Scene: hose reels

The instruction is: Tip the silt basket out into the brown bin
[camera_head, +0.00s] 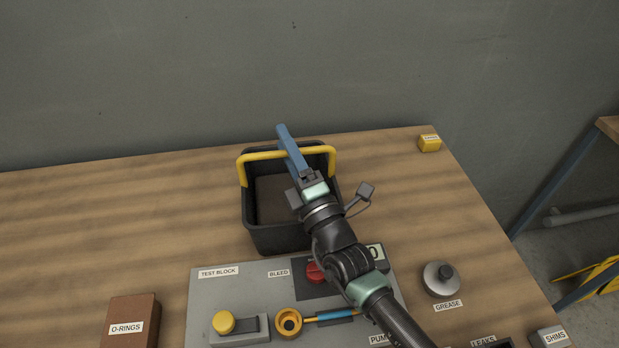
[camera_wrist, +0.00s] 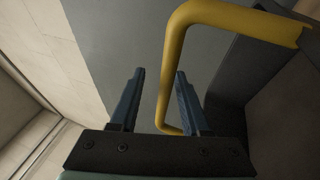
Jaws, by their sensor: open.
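A black basket (camera_head: 275,238) with a raised yellow handle (camera_head: 262,156) stands upright on the wooden table, behind the grey test block. I take it to be the silt basket. Its inside is dark and partly hidden by my arm. My gripper (camera_head: 283,131) is over the basket, its blue fingers crossing the handle bar in the head view. In the wrist view my gripper (camera_wrist: 160,72) is open, with part of the yellow handle (camera_wrist: 172,75) showing between the fingers; I cannot tell whether they touch. I see no clear brown bin.
A brown box labelled O-RINGS (camera_head: 143,310) stands at the front left. The grey test block (camera_head: 205,295) carries a yellow knob, a red knob and a brass ring. A grey grease tin (camera_head: 441,279) and a small yellow block (camera_head: 429,143) are to the right. The table's left side is clear.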

